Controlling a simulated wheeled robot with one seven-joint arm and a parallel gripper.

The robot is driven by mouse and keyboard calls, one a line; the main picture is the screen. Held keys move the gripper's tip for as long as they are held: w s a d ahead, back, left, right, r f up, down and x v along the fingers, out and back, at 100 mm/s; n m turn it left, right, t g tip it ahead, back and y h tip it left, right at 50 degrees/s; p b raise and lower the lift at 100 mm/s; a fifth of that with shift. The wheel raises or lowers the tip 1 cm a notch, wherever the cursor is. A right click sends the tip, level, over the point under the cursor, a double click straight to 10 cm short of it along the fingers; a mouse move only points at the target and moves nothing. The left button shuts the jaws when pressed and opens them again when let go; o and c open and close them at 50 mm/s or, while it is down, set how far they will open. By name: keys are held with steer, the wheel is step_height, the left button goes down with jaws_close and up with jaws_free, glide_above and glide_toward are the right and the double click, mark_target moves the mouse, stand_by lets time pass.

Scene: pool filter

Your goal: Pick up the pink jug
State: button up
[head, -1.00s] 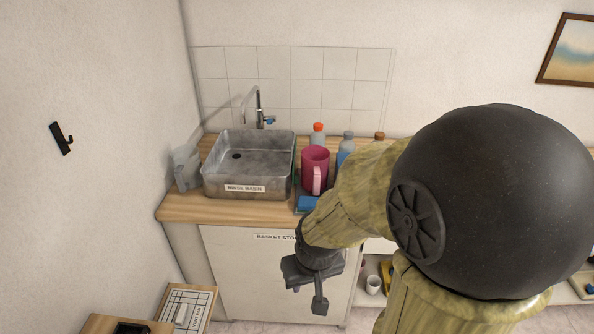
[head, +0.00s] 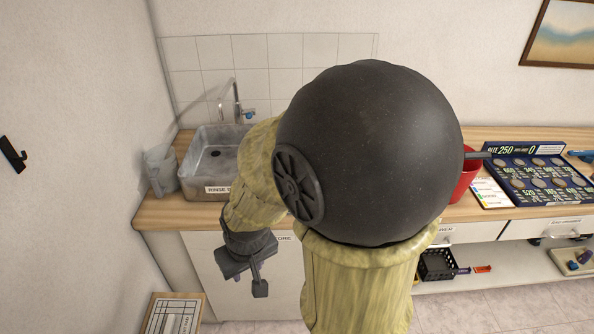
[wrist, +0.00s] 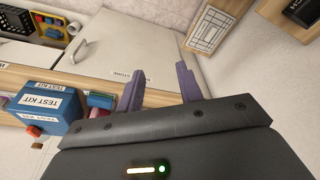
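My gripper (head: 248,277) hangs in front of the cabinet, below the counter edge in the head view. In the wrist view my gripper (wrist: 160,84) has its two purple fingers apart, with nothing between them.
A metal rinse basin (head: 198,179) and a clear grey jug (head: 161,170) stand on the counter's left. A red container (head: 466,174) and a dark price board (head: 541,178) are further right. The wrist view shows a blue test kit box (wrist: 50,105) and a cabinet door (wrist: 125,48).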

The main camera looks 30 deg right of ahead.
steer(key=shift+o, duration=1.2)
steer(key=w+d+f+m+t+h+b, duration=0.3)
steer(key=w+d+f+m+t+b, duration=0.3)
steer(key=w+d+f, duration=0.6)
steer(key=d+t+h+b, duration=0.5)
steer(key=d+t+b, duration=0.2)
steer(key=d, duration=0.7)
steer(key=shift+w+d+b, duration=0.35)
steer(key=shift+d+b, duration=0.05)
steer(key=shift+b, duration=0.75)
steer(key=shift+w, duration=0.1)
